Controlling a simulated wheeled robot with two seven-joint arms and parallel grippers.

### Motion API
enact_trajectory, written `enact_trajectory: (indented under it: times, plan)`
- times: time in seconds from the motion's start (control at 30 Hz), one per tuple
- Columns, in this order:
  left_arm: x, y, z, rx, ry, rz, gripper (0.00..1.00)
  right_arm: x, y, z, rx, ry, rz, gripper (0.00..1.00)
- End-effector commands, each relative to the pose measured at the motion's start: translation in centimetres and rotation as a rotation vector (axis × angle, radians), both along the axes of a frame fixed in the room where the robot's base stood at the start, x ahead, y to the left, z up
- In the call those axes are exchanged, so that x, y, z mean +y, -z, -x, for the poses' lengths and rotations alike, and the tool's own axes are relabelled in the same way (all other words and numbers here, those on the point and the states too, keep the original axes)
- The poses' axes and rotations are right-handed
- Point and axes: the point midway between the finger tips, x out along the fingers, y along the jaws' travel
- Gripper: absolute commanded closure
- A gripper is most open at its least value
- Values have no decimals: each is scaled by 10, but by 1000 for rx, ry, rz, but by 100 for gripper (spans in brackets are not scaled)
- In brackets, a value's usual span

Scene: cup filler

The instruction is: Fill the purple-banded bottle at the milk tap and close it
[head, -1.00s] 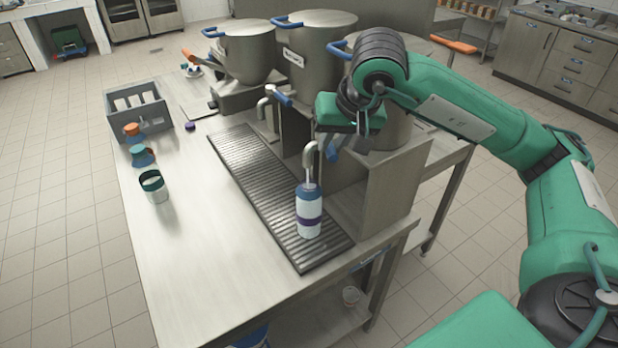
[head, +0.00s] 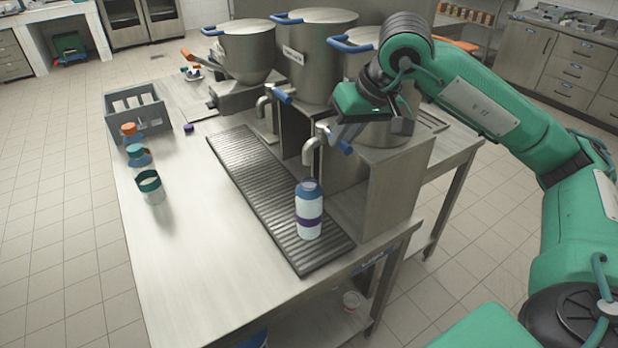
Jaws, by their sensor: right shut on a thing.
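The purple-banded bottle (head: 309,213) stands upright on the ribbed drip grate (head: 262,185), under the nearest tap (head: 309,150). It is white with a blue-grey top, and no cap shows on it. No stream shows between the spout and the bottle now. My right gripper (head: 341,137) is shut at the blue handle (head: 346,147) of that tap, above and right of the bottle; its fingers are partly hidden. A small purple cap (head: 188,128) lies on the table near the grey crate. My left gripper is not in view.
Large steel pots (head: 310,60) stand behind the taps. The table's front left (head: 205,265) is clear.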

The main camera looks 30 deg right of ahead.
Motion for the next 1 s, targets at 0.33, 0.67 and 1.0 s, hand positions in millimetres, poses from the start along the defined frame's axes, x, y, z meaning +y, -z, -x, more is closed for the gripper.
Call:
enact_trajectory:
  times: [0.33, 0.67, 1.0]
  plan:
    - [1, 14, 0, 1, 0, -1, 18, -10, 0, -1, 0, -122, 1, 100]
    - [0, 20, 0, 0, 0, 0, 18, -13, 1, -2, -1, -155, 1, 100]
    - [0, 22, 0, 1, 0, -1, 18, -14, 2, -2, -2, -158, 2, 55]
